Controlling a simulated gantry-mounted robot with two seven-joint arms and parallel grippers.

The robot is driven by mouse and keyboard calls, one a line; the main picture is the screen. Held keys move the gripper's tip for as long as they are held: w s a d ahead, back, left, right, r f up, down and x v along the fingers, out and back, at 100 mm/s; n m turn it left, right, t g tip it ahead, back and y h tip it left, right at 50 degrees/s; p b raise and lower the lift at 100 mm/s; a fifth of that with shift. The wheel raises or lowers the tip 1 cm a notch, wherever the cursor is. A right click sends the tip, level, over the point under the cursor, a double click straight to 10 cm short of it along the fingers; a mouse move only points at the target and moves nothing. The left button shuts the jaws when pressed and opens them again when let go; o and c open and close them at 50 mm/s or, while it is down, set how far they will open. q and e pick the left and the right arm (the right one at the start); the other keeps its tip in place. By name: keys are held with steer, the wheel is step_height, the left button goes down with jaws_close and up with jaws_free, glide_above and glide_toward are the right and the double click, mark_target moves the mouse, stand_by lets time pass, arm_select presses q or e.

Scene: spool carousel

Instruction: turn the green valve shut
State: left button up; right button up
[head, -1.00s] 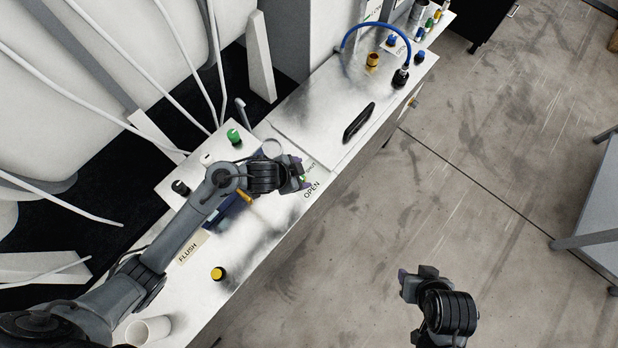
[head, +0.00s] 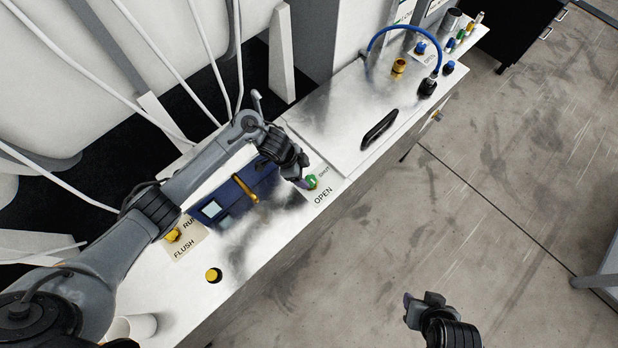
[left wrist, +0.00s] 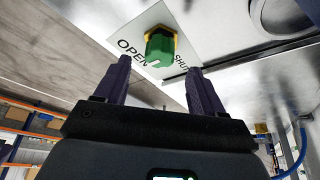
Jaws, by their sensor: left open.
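The green valve (head: 311,182) is a knob on the metal bench top, on a white label plate that reads OPEN and SHUT. In the left wrist view the green valve (left wrist: 160,48) has a yellow base and a white mark on its OPEN side. My left gripper (head: 302,172) is right beside the valve in the head view. In the left wrist view its two purple fingers (left wrist: 155,88) are apart, and the valve shows just beyond and between their tips. My right gripper (head: 422,306) hangs over the floor, away from the bench; its jaw gap is unclear.
A blue box with a yellow handle (head: 245,188) stands left of the valve. A panel with a black handle (head: 380,129) and a blue hose (head: 400,32) lie beyond. A yellow knob (head: 213,275) is nearer. Open floor lies right of the bench.

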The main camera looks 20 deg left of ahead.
mark_target(310, 179)
arm_select(q)
steer(key=shift+b+x, duration=0.35)
steer(key=shift+x, duration=2.05)
